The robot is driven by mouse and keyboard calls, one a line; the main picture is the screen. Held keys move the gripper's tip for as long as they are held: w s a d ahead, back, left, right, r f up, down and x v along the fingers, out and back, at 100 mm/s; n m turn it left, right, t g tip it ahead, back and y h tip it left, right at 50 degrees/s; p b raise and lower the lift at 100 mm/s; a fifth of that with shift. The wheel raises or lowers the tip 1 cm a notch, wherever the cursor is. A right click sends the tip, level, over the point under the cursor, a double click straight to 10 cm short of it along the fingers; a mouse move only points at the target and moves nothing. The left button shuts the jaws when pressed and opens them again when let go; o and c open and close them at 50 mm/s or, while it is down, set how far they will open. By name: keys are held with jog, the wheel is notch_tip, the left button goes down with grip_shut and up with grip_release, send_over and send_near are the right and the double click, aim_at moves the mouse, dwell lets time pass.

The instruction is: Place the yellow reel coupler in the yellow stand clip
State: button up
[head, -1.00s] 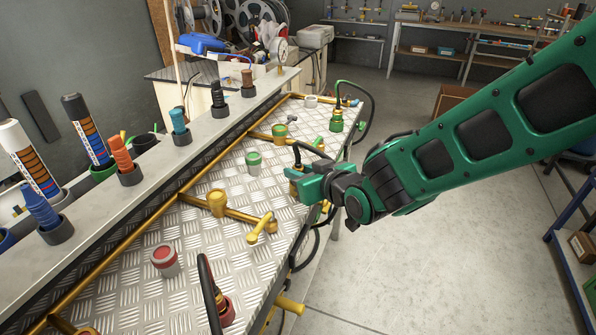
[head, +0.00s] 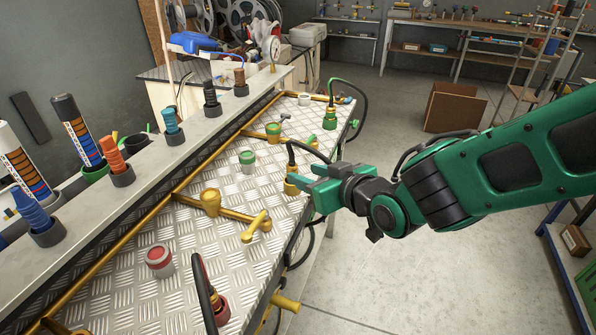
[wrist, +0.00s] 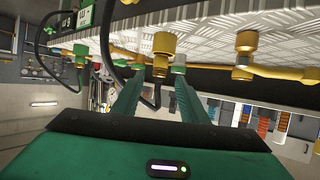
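The yellow reel coupler (head: 292,184) stands upright near the right edge of the tread-plate bench top, a black hose rising from it. In the wrist view the coupler (wrist: 163,44) shows just beyond and between my fingertips. My gripper (head: 304,178) is level beside it on the right, its fingers pointing at it. In the wrist view my gripper (wrist: 158,80) has its fingers spread with nothing held; I cannot tell whether they touch the coupler. A yellow round socket (head: 211,201) by a yellow pipe, left of the coupler, looks like the yellow stand clip.
A green cup (head: 247,161) and a red cup (head: 159,260) stand on the plate. A green coupler (head: 330,118) and a red coupler (head: 219,309) have hoses. Markers in holders line the left ledge.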

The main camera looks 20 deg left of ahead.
jog(key=shift+v, duration=2.2)
jog(key=w+d+f+m+h, duration=0.1)
jog(key=w+d+m+h, duration=0.15)
jog(key=d, duration=0.65)
jog(key=w+d+f+m+h, duration=0.1)
jog(key=w+d+h, duration=0.25)
jog(key=d, duration=0.45)
jog(key=s+d+f+m+g+h, duration=0.1)
jog(key=s+d+m+h, duration=0.1)
jog(key=d, duration=0.7)
jog(key=s+d+f+m+g+h, duration=0.1)
jog(key=d+m, duration=0.1)
jog(key=d, duration=0.7)
jog(key=s+d+m+g+h, duration=0.2)
jog(key=s+d+m+g, duration=0.25)
jog(key=s+d, duration=0.7)
jog(key=s+d+m+g+y, duration=0.1)
jog(key=s+d+m, duration=0.3)
jog(key=s, duration=0.7)
jog(key=shift+s+d+r+g, duration=0.2)
jog(key=shift+s+g, duration=0.2)
jog(key=shift+g, duration=0.45)
